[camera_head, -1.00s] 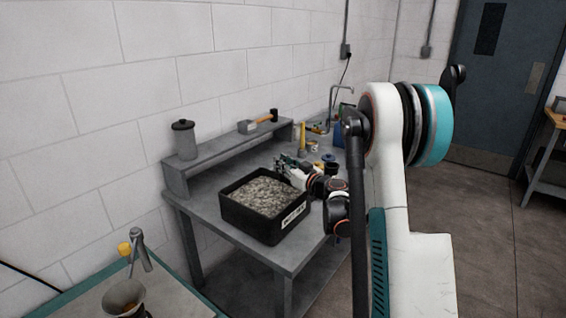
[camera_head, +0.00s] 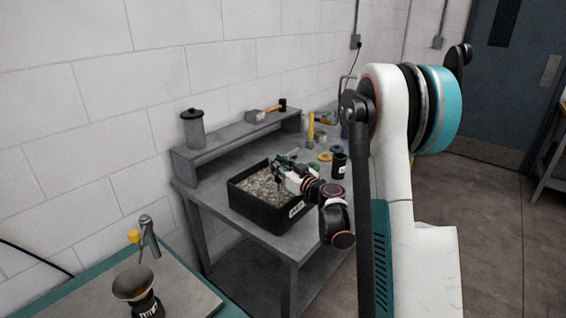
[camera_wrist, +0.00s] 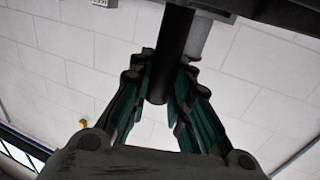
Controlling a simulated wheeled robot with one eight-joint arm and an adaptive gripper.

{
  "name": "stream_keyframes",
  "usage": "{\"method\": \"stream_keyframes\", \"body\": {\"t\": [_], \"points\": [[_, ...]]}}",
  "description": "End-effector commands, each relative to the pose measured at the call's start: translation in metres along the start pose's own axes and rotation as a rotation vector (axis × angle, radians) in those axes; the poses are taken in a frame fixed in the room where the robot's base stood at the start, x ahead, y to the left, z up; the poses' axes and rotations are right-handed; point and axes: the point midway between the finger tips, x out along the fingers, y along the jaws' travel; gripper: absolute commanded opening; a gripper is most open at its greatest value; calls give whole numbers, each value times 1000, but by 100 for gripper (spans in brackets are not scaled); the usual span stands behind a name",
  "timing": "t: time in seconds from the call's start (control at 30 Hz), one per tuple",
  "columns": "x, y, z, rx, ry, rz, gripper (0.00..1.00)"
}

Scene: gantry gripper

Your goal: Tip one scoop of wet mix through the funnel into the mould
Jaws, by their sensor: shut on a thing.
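My gripper (camera_head: 284,170) is over the black bin (camera_head: 262,219) of grey, gravelly wet mix (camera_head: 258,186), towards its back right part. In the wrist view its green-padded fingers (camera_wrist: 166,100) are shut on a dark round handle (camera_wrist: 172,50), which looks like the scoop's. The scoop's bowl is not clearly seen, so I cannot tell if it holds mix. The funnel (camera_head: 137,282), a brownish bowl, is at the lower left. It sits above a dark labelled vessel (camera_head: 150,307), likely the mould, cut off by the picture's bottom edge.
The bin stands on a grey bench (camera_head: 286,246) with a raised shelf (camera_head: 236,135) bearing a grey lidded can (camera_head: 192,128) and a hammer (camera_head: 268,112). Small jars (camera_head: 338,165) stand right of the bin. A metal post (camera_head: 150,238) rises behind the funnel.

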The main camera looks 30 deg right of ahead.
Motion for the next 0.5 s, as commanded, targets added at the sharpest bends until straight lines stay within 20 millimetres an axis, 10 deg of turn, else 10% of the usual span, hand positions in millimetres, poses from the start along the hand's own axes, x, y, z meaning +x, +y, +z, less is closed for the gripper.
{"method": "stream_keyframes", "body": {"t": [0.5], "points": [[0, -1, -44, 0, 0, 0, 0]]}}
